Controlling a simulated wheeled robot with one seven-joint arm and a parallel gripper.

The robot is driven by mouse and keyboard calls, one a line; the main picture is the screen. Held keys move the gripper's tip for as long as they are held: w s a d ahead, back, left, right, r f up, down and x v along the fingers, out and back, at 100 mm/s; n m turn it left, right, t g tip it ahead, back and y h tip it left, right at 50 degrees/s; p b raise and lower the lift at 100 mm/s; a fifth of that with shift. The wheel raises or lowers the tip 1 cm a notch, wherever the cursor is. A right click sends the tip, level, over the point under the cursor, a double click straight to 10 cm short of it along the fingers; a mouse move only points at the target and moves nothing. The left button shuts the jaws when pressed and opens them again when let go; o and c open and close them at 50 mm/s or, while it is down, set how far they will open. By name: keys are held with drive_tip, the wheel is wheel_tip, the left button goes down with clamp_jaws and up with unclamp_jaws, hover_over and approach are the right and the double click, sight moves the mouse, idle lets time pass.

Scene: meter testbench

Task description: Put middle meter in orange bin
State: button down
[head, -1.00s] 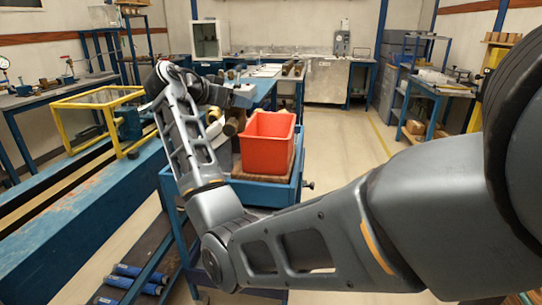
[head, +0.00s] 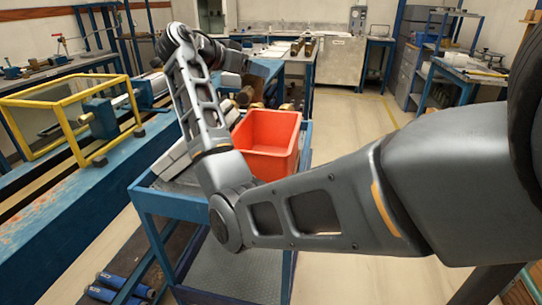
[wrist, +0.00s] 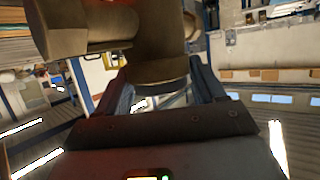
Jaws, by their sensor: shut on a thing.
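In the wrist view, my gripper (wrist: 163,82) is shut on a dull brown-brass meter (wrist: 158,40). The meter has a rounded body and a thick cylindrical part (wrist: 85,30) reaching to the left. In the head view, my arm folds over the left of the orange bin, and its wrist end hides most of the gripper. Brownish rounded shapes (head: 244,96) show just below the wrist end, but I cannot tell which is the held meter. The orange bin (head: 268,164) is open-topped and stands on a blue cart (head: 170,203); its visible inside looks empty.
A long blue bench (head: 60,215) with a yellow-framed guard (head: 62,85) runs along the left. Grey-white blocks (head: 172,160) lie on the cart left of the bin. Blue cylinders (head: 125,283) lie low at the bottom left. Open floor (head: 355,125) lies right of the cart.

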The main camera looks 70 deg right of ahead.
drive_tip(key=shift+s+d, duration=0.1)
drive_tip(key=s+a+f+p, duration=0.3)
drive_tip(key=s+a+f, duration=0.3)
drive_tip(key=a+f, duration=0.3)
drive_tip(key=shift+a+f, duration=0.15)
drive_tip(key=shift+f, duration=0.75)
drive_tip(key=shift+s+f+b, duration=0.1)
drive_tip(key=shift+f+b, duration=0.35)
drive_tip(key=shift+f, duration=0.2)
drive_tip(key=shift+c, duration=0.6)
unclamp_jaws()
